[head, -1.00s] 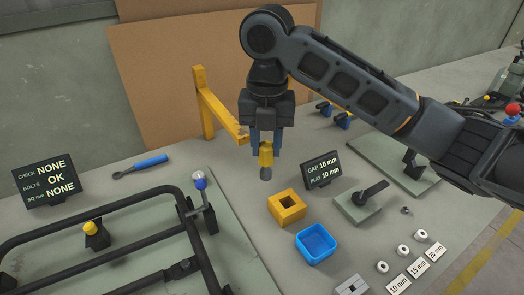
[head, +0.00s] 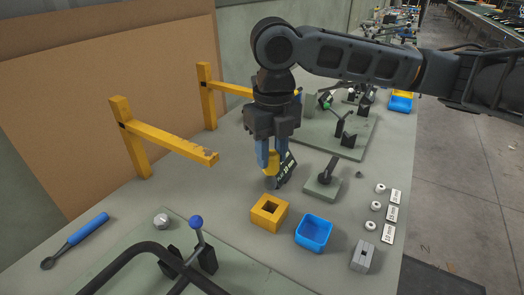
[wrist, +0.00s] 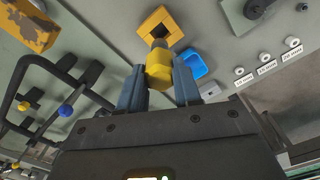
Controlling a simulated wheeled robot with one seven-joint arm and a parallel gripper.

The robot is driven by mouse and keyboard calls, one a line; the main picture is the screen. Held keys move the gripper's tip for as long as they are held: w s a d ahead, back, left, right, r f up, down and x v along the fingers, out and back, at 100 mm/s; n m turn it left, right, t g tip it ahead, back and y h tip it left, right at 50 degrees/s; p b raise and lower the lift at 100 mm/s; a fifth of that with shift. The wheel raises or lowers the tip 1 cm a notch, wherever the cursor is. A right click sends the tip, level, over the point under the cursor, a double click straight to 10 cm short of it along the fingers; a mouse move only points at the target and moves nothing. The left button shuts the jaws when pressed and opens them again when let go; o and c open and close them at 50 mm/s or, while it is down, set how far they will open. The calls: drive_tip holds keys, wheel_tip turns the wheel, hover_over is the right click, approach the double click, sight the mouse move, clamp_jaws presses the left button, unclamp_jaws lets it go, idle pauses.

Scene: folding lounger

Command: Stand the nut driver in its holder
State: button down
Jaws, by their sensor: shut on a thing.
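The nut driver (head: 271,166) has a yellow grip and a grey socket end that points down. My gripper (head: 271,153) is shut on its yellow grip with blue fingers. The nut driver also shows between the fingers in the wrist view (wrist: 159,72). The holder (head: 259,218) is a yellow block with a square hole in its top, and it stands on the bench. In the head view the driver's tip is just above the holder in the picture, apart from it. In the wrist view the holder (wrist: 180,26) lies beyond the grey tip. The hole looks empty.
A blue tray (head: 314,246) stands right of the holder. A yellow bracket arm (head: 165,142) reaches out at left. A clamp (head: 323,187) stands right. A blue-handled tool (head: 87,229) lies at front left.

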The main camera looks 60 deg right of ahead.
sight(271, 189)
idle(0.3)
drive_tip(key=shift+f+b, duration=2.3)
drive_tip(key=shift+f, duration=0.65)
drive_tip(key=shift+f, duration=1.9)
drive_tip(key=shift+f, duration=0.35)
drive_tip(key=shift+f, duration=0.5)
idle(1.0)
drive_tip(key=c, duration=0.7)
unclamp_jaws()
